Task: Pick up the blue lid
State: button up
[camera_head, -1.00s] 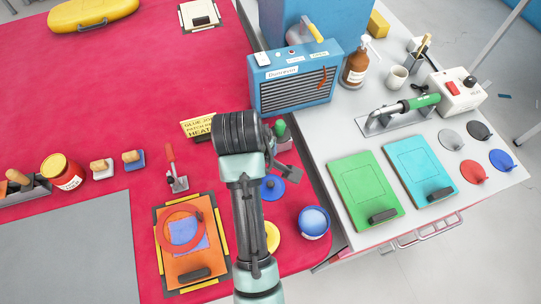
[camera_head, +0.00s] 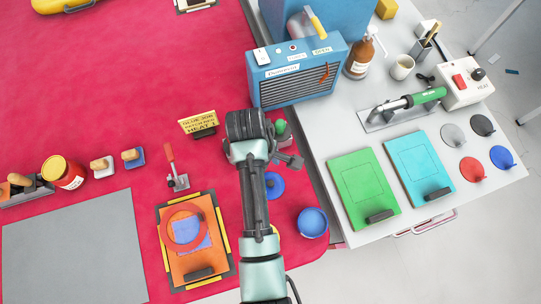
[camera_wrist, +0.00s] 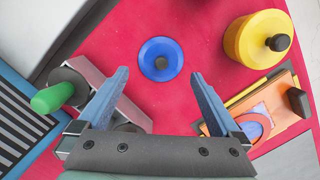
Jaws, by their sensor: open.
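The blue lid (camera_head: 274,186) is a round disc with a dark knob, lying on the red tabletop just right of my forearm in the head view. In the wrist view the blue lid (camera_wrist: 161,59) shows whole, a little beyond and between my fingertips. My gripper (camera_wrist: 160,76) is open and empty, its two blue fingers spread to either side below the lid. It does not touch the lid, as far as I can see; its height above the table is hard to tell. In the head view my arm hides most of the gripper.
A yellow container with a dark knob (camera_wrist: 258,40) stands right of the lid in the wrist view. An orange board (camera_head: 193,240) and a blue can (camera_head: 313,222) are nearby. A green-topped item (camera_head: 281,128) stands close behind the lid. A blue heater (camera_head: 298,75) is farther back.

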jog(key=shift+s+f, duration=0.15)
jog(key=shift+f, duration=0.25)
jog(key=f, duration=0.4)
jog(key=shift+s+d+f, duration=0.1)
jog(key=shift+d+f, duration=0.05)
jog(key=shift+d, duration=0.15)
jog(key=shift+c, duration=0.2)
